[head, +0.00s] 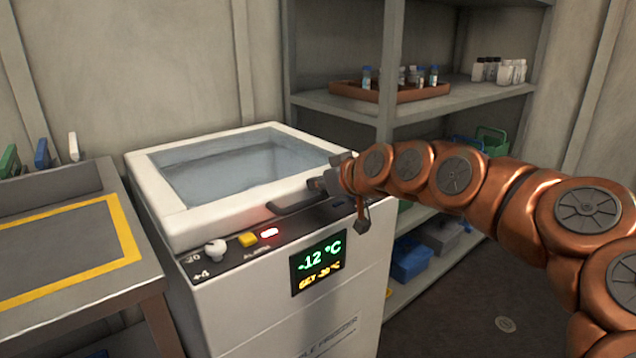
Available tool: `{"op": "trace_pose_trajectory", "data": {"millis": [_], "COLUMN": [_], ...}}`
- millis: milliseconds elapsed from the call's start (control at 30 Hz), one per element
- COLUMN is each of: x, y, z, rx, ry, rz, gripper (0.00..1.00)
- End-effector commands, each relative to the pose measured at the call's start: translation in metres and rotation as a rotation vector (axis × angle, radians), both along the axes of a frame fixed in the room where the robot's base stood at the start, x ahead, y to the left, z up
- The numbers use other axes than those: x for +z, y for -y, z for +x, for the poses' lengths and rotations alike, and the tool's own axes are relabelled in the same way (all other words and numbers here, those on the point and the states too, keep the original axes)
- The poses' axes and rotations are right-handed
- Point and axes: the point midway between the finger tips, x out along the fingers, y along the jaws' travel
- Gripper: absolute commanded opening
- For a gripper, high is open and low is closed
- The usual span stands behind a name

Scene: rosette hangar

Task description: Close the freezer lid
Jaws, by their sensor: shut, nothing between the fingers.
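The white freezer (230,300) stands left of centre in the head view. Its lid (160,197), a thick white frame around a glassy pane, lies about level on top of the body. I cannot tell whether a thin gap is left under it. A dark handle (292,202) sticks out at the lid's front edge. My gripper (322,186) is shut and empty at the handle's right end, by the lid's front right corner. Whether it touches the handle or lid is unclear. My arm hides part of that corner.
The freezer's front panel has a knob (215,250), a yellow button (248,240), a lit red lamp (269,232) and a display (319,263) reading -12 °C. A workbench (80,268) stands close at left. A shelf unit (340,105) with a bottle tray (390,93) stands behind.

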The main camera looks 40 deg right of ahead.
Motion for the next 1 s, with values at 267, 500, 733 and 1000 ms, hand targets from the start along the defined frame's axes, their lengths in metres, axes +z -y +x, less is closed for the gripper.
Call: {"op": "trace_pose_trajectory", "data": {"millis": [267, 500, 733, 1000], "x": [0.003, 0.043, 0.077, 0.098], "y": [-0.005, -0.002, 0.000, 0.001], "z": [0.002, 0.000, -0.002, -0.003], "rx": [0.013, 0.004, 0.000, -0.002], "ry": [-0.015, -0.005, -0.001, 0.002], "rz": [0.003, -0.001, -0.001, 0.000], "gripper": [0.00, 0.00, 0.00, 0.00]}}
